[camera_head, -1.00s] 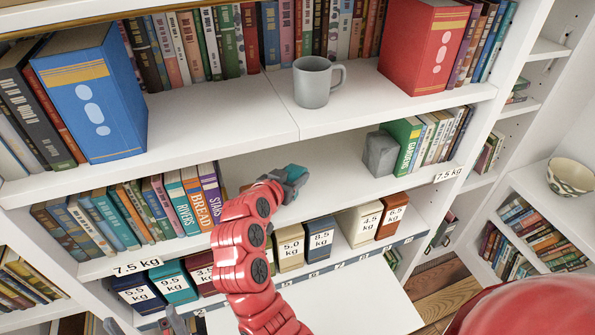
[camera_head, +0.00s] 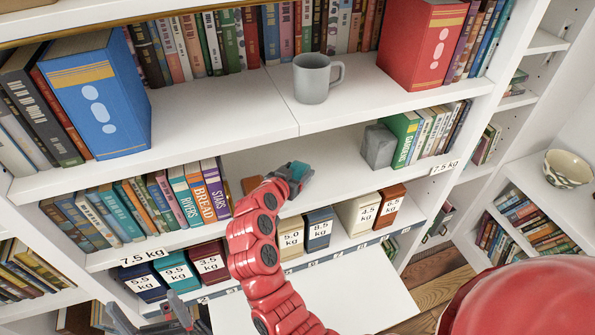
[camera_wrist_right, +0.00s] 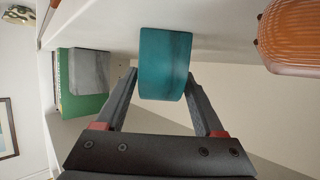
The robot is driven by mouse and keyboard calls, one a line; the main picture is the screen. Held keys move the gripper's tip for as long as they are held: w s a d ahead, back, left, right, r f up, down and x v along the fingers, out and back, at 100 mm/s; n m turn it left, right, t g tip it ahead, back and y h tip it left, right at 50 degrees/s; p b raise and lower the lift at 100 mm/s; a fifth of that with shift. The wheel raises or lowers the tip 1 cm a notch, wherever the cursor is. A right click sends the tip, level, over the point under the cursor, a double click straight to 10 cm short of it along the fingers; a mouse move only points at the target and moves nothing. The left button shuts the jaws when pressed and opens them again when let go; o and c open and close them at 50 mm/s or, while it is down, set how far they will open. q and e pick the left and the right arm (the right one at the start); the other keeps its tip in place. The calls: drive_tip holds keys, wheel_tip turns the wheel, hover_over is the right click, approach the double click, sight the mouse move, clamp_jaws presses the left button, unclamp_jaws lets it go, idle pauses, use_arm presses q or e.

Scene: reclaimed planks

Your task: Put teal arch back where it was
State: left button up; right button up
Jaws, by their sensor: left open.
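The teal arch (camera_head: 299,171) is on the middle shelf level in the head view, at the tip of my right gripper (camera_head: 291,178). In the right wrist view the teal arch (camera_wrist_right: 165,62) fills the space between the two fingers (camera_wrist_right: 163,80), which sit against its sides. Whether it touches the shelf board cannot be told. Its underside opening is hidden. My left gripper (camera_head: 148,318) is low at the bottom left of the head view, with its fingers apart and empty, in front of the lower shelf.
A grey block (camera_head: 378,147) stands beside a green book (camera_head: 403,137) right of the arch. A brown ribbed object (camera_wrist_right: 292,35) lies on its other side. Upright books (camera_head: 209,187) fill the shelf's left part. A grey mug (camera_head: 314,79) stands above. Weight-labelled boxes (camera_head: 319,230) stand below.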

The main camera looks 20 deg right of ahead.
drive_tip(key=shift+o, duration=0.5)
drive_tip(key=shift+r, duration=0.2)
drive_tip(key=b+v, duration=0.4)
drive_tip(key=v, duration=0.6)
drive_tip(key=shift+s+a, duration=0.25)
drive_tip(key=shift+a, duration=0.05)
drive_tip(key=shift+s+a+r+b, duration=0.3)
drive_tip(key=shift+s+a+b, duration=0.05)
drive_tip(key=shift+s, duration=0.15)
